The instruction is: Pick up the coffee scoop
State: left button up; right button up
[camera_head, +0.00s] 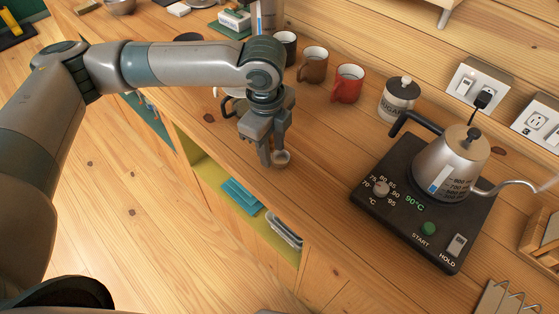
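A small round metal scoop bowl (282,157) shows low at the wood counter, right beside the fingertips of my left gripper (272,152). The gripper points down, and its two fingers stand close together at the scoop. The scoop's handle is hidden by the fingers, so I cannot tell whether they grip it or only stand around it. I cannot tell whether the scoop touches the counter. My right gripper is not in view.
A dark mug (287,42), a brown mug (313,66), a red mug (347,84) and a sugar jar (398,100) stand behind. A kettle (450,165) sits on a black heating base (400,222) at the right. An open shelf (215,178) lies below the counter's front edge.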

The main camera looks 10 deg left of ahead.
aim_at(272, 150)
dwell(0.5)
pick_arm(q)
grip_shut()
jog(key=shift+r, duration=0.1)
jog(key=shift+r+p, duration=0.65)
jog(key=shift+p, duration=0.2)
notch_tip(272, 150, up, 3)
jog(key=p, duration=0.4)
jog(key=shift+r, duration=0.2)
jog(key=s+d+r+p, duration=0.1)
jog(key=d+r+p, duration=0.5)
jog(key=d, duration=0.5)
jog(key=shift+d+p, duration=0.35)
jog(key=shift+p, duration=0.9)
